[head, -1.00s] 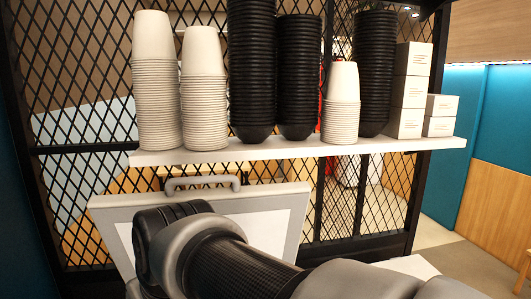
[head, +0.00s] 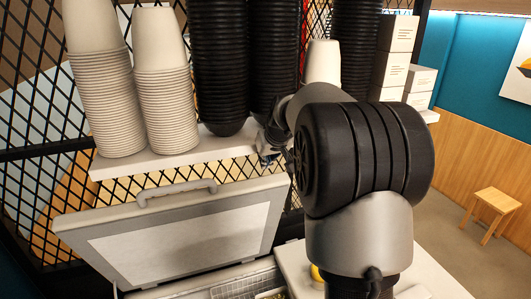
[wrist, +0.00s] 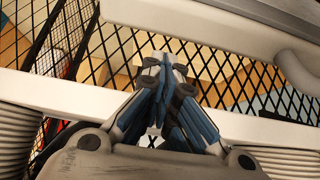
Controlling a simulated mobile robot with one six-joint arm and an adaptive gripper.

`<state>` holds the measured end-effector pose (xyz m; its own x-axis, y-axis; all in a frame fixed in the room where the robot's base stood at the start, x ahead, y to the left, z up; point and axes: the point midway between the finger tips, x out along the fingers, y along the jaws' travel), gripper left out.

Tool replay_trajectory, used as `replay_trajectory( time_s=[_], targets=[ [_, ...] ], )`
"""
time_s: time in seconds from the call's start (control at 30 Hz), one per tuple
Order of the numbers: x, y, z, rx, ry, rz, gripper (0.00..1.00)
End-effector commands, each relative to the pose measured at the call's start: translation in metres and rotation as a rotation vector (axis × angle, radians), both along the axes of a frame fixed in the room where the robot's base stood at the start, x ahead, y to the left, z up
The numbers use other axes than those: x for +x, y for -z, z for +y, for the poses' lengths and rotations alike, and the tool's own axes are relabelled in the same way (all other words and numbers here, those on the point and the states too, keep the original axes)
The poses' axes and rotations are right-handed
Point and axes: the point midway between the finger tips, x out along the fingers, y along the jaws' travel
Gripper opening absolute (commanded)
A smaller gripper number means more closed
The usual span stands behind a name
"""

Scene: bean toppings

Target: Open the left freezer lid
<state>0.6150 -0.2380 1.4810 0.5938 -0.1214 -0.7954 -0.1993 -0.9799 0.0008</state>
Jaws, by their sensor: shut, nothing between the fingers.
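The left freezer lid (head: 190,240) is a pale grey panel with a white inset. In the head view it stands raised, tilted back near the black mesh, with its handle (head: 177,193) along the top edge. The handle also shows at the upper right of the wrist view (wrist: 298,72). Below the lid, part of an open compartment with a wire basket (head: 246,286) shows. My gripper (wrist: 164,62) is shut and empty, apart from the handle, close to the shelf and mesh. In the head view my arm hides most of it.
A white shelf (head: 125,166) with stacks of white cups (head: 106,105), black cups (head: 220,65) and white boxes (head: 396,45) runs close above the lid. A white counter (head: 428,268) lies to the right. A wooden stool (head: 494,208) stands on open floor far right.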

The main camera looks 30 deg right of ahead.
Motion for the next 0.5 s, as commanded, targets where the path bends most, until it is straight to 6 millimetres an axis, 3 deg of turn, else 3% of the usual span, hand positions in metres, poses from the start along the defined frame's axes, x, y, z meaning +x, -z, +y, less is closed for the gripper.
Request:
replay_trajectory(
  time_s=[0.2,0.5],
  targets=[
    [0.022,0.03,-0.004,0.001,0.0,0.003,0.0],
    [0.033,0.044,-0.006,-0.001,0.001,-0.001,0.0]
  ],
)
